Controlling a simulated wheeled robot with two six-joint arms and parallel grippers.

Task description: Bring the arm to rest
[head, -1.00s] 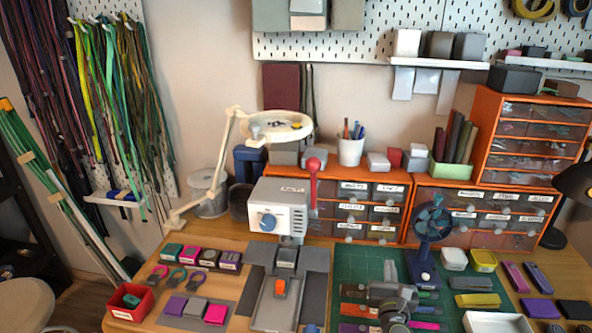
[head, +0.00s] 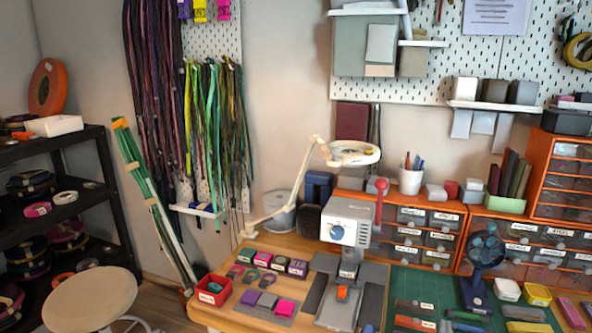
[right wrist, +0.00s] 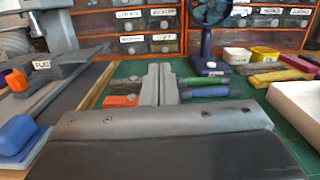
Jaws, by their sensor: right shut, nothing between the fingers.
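My right gripper (right wrist: 160,82) shows in the right wrist view, its two grey fingers together with nothing between them. It is over the green cutting mat (right wrist: 230,112), among coloured-handled tools. In the head view only a small part of my right gripper (head: 447,325) shows at the bottom edge, over the green mat (head: 400,280). Most of my right arm is below that picture. My left gripper is in neither view.
A grey press with a red-knobbed lever (head: 348,220) stands left of the mat. A blue fan (head: 484,250) and orange drawer units (head: 515,232) stand behind the tools. A white tray (right wrist: 295,105) is at the right. A stool (head: 90,300) and black shelf (head: 75,140) are far left.

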